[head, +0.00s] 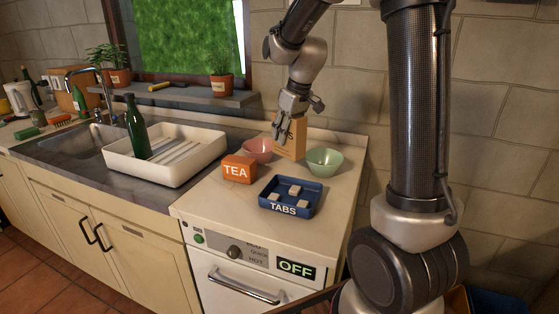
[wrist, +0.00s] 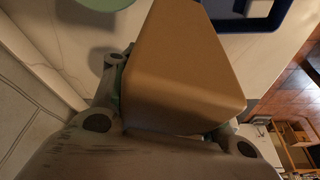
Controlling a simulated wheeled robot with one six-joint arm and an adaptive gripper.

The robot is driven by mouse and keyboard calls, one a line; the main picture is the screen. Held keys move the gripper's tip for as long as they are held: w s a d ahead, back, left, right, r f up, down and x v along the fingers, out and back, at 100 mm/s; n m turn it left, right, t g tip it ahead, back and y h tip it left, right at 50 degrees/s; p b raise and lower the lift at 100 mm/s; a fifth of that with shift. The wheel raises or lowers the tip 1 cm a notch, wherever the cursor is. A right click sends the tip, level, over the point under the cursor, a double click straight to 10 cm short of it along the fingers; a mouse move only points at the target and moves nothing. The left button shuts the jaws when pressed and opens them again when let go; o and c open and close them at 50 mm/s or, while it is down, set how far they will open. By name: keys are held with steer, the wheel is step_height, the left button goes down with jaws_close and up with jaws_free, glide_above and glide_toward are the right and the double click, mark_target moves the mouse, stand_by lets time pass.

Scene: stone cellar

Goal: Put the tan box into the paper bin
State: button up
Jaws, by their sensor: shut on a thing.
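The tan box (head: 291,148) stands upright at the back of the white counter in the head view, between a pink bowl and a green bowl. Its front lettering is mostly covered. My gripper (head: 290,119) comes down from above and is shut on its upper part. In the wrist view the tan box (wrist: 182,70) fills the middle, held between the fingers of my gripper (wrist: 172,100). I cannot tell whether its base touches the counter. No bin labelled for paper can be made out; only parts of a yellow and a blue container show at the lower right of the head view.
The pink bowl (head: 259,150), green bowl (head: 325,162), orange TEA box (head: 239,169) and blue TABS tray (head: 290,198) crowd around the tan box. A white dish tub (head: 166,153) with a green bottle (head: 136,127) stands left.

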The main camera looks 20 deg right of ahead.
mark_target(286, 156)
step_height(286, 156, down, 8)
stand_by(0.4)
steer(key=shift+s+f, duration=0.1)
steer(key=shift+f, duration=0.05)
steer(key=o, duration=0.9)
steer(key=shift+o, duration=0.2)
